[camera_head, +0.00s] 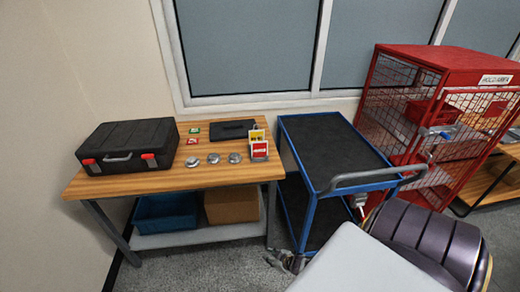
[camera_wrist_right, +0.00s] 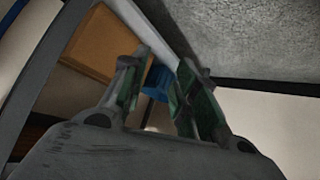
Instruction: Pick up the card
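Several small cards are on the wooden table (camera_head: 220,172). A green card (camera_head: 194,130) and a red card (camera_head: 192,141) lie flat near its back. A yellow card (camera_head: 257,135) and a red-and-white card (camera_head: 259,149) stand upright in a holder at the table's right end. I cannot tell which one is the task's card. My right gripper (camera_head: 283,262) is low, below the tabletop, beside the cart's lower left side. In the wrist view its fingers (camera_wrist_right: 155,95) are apart with nothing between them. My left gripper is not in view.
A black case (camera_head: 128,147), a dark tray (camera_head: 231,129) and several round metal pieces (camera_head: 213,158) are on the table. Below are a blue bin (camera_head: 165,211) and a cardboard box (camera_head: 231,205). A blue cart (camera_head: 335,150) and a red cage (camera_head: 440,110) stand to the right.

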